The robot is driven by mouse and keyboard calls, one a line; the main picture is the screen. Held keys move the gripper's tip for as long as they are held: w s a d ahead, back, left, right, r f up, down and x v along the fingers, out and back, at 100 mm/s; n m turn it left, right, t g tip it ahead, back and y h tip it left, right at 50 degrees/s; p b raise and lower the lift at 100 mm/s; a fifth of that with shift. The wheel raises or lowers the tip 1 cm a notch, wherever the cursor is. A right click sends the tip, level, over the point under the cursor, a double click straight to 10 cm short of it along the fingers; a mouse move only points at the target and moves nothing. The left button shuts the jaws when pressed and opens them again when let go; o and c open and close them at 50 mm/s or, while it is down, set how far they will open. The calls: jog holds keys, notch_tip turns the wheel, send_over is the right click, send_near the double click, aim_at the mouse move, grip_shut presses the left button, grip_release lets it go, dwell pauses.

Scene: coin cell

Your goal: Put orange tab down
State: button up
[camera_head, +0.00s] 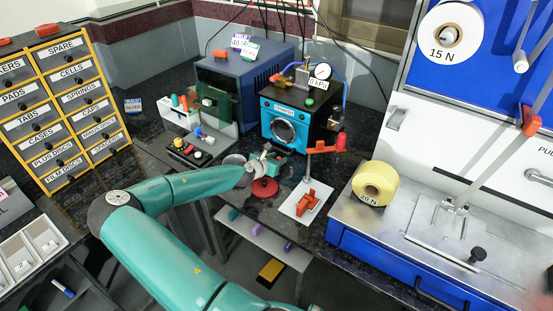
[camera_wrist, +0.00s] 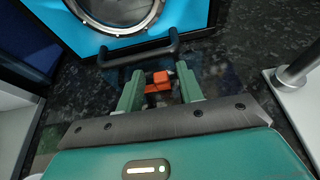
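In the wrist view the orange tab (camera_wrist: 160,81) is a small blocky piece between the fingertips of my gripper (camera_wrist: 161,84). The two green fingers stand apart, one on each side of it. A narrow dark gap shows at the tab's right side; at its left side I cannot tell whether it touches the finger. A dark patch lies just below the tab. In the head view my gripper (camera_head: 268,162) is low over the bench in front of the blue-fronted machine (camera_head: 285,122). I cannot make out the tab there.
A dark handle bar (camera_wrist: 140,52) of the machine is just beyond my fingertips. A red disc (camera_head: 265,188) is close to my gripper. To the right stands a white plate with orange parts (camera_head: 306,200), then a yellow roll (camera_head: 375,183). A small parts tray (camera_head: 189,150) is to the left.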

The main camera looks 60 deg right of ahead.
jog(key=shift+r, duration=0.1)
jog(key=v, duration=1.2)
dwell(0.6)
